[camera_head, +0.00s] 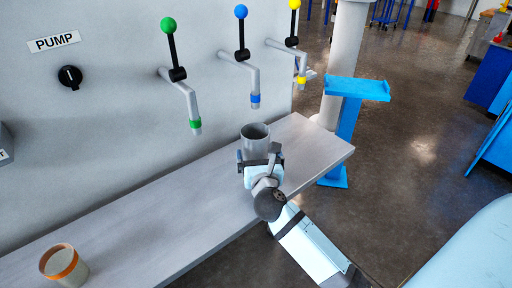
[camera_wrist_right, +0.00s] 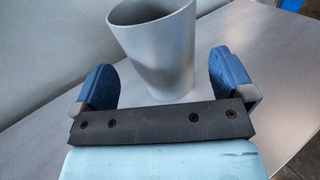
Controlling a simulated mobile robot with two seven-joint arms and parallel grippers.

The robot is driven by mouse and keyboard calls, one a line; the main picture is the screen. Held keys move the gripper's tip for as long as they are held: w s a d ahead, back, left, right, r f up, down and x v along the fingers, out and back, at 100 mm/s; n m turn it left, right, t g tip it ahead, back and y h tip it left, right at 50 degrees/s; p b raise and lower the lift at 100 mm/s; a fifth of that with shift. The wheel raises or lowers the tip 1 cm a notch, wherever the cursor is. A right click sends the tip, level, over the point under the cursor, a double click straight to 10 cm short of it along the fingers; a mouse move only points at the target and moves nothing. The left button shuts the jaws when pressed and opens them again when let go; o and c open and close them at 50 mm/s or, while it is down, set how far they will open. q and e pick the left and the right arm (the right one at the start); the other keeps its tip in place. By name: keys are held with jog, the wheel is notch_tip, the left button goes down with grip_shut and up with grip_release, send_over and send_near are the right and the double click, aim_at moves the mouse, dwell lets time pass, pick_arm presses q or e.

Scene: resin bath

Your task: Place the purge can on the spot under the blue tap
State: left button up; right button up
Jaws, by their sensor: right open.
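The purge can, a plain grey open-topped can (camera_head: 255,131), stands upright on the grey shelf (camera_head: 150,222), below the outlet of the blue tap (camera_head: 255,100) in the head view. It also shows in the right wrist view (camera_wrist_right: 158,50), and looks empty where its inside shows. My right gripper (camera_head: 262,160) is at the can's near side. In the right wrist view its blue fingers (camera_wrist_right: 165,78) are open on either side of the can's lower part, with gaps visible. No spot marking shows under the can; its base hides that area. My left gripper is out of view.
A green tap (camera_head: 195,124) hangs to the left and a yellow tap (camera_head: 301,78) to the right. A cup with an orange band (camera_head: 63,265) stands at the shelf's near left. The shelf between is clear. A blue stand (camera_head: 346,125) is beyond the shelf's right end.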

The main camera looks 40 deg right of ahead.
jog(key=v, duration=0.7)
jog(key=shift+b, duration=0.3)
jog(key=shift+w, duration=0.1)
